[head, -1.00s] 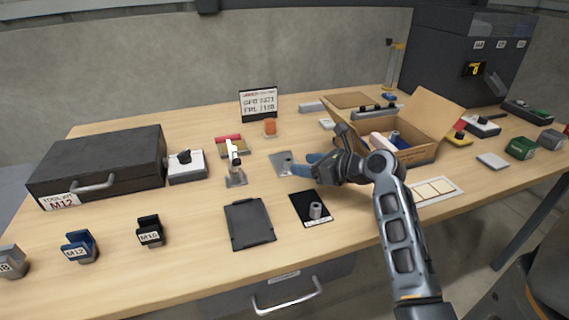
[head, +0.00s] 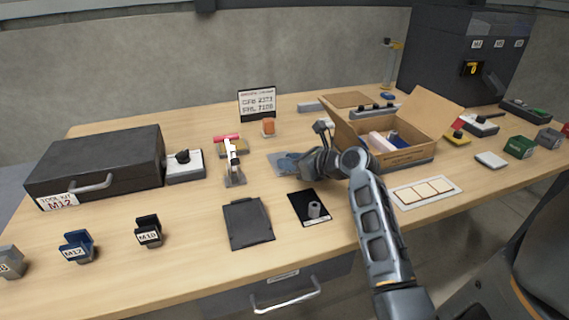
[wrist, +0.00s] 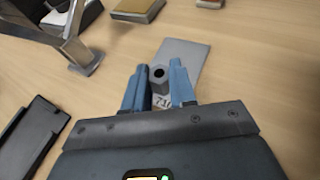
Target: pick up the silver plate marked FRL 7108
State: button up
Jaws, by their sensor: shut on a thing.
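The silver plate (head: 277,160) lies on the table left of the cardboard box. It also shows in the wrist view (wrist: 182,56), reaching out beyond the fingers, with a grey post with a hole (wrist: 158,82) at its near part. Part of a label reading about "71" shows between the fingers; the rest is hidden. My gripper (head: 292,161), with blue fingers, is shut on the post, one finger on each side, as the wrist view also shows (wrist: 159,88). The plate looks flat on or very close to the table; I cannot tell if it is lifted.
A metal toggle clamp (head: 233,165) stands left of the plate. A black mat with a grey cylinder (head: 314,210) and a dark tray (head: 248,224) lie in front. The open cardboard box (head: 408,155) stands right. A sign (head: 257,103) stands behind.

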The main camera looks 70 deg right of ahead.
grip_shut()
